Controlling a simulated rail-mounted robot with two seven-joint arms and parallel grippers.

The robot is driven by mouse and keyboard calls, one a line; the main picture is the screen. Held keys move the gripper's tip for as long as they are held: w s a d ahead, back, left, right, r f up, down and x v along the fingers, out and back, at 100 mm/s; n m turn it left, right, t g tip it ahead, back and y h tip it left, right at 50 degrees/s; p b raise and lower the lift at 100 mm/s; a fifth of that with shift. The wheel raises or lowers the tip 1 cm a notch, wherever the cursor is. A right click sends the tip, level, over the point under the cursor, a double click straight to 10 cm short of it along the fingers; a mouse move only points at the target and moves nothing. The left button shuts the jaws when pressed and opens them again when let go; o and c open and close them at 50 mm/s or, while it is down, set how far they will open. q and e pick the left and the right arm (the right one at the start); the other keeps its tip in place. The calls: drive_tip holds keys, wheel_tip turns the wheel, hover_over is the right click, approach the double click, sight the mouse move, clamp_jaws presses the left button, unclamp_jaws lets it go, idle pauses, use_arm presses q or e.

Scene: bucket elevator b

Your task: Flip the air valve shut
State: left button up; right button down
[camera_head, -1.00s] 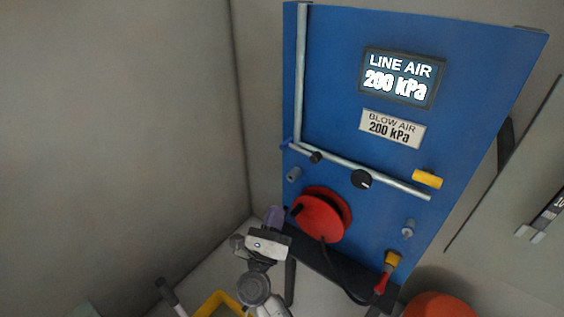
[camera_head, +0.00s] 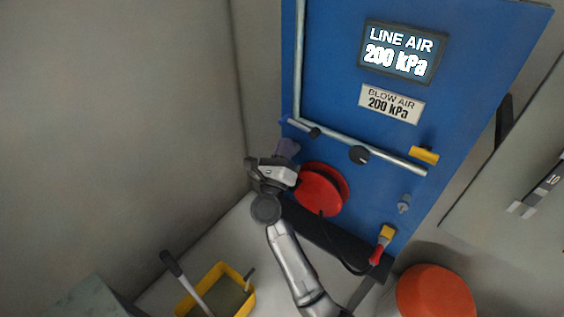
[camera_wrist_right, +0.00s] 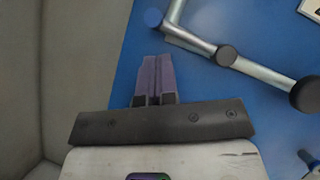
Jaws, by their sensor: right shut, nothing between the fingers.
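A grey pipe (camera_head: 385,157) runs across the blue panel (camera_head: 400,140). At its left end is a small blue part (camera_head: 285,120), with a small black knob (camera_head: 314,133) just to its right. A larger black knob (camera_head: 359,154) sits mid-pipe. I cannot tell for certain which part is the air valve. My right gripper (camera_head: 289,147) is shut and empty, just below the pipe's left end. In the right wrist view its purple fingers (camera_wrist_right: 156,75) point up at the panel, below the blue part (camera_wrist_right: 152,18) and left of the small black knob (camera_wrist_right: 226,55). My left gripper is not in view.
A red hose reel (camera_head: 322,190) is close to the right of my gripper. A yellow part (camera_head: 424,155) is at the pipe's right end. The displays, LINE AIR (camera_head: 402,52) and BLOW AIR (camera_head: 391,103), both read 200 kPa.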

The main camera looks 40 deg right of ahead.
drive_tip(key=shift+w+r, duration=0.35)
drive_tip(key=shift+r, duration=0.2)
drive_tip(key=shift+w+r, duration=0.3)
drive_tip(key=shift+r, duration=0.25)
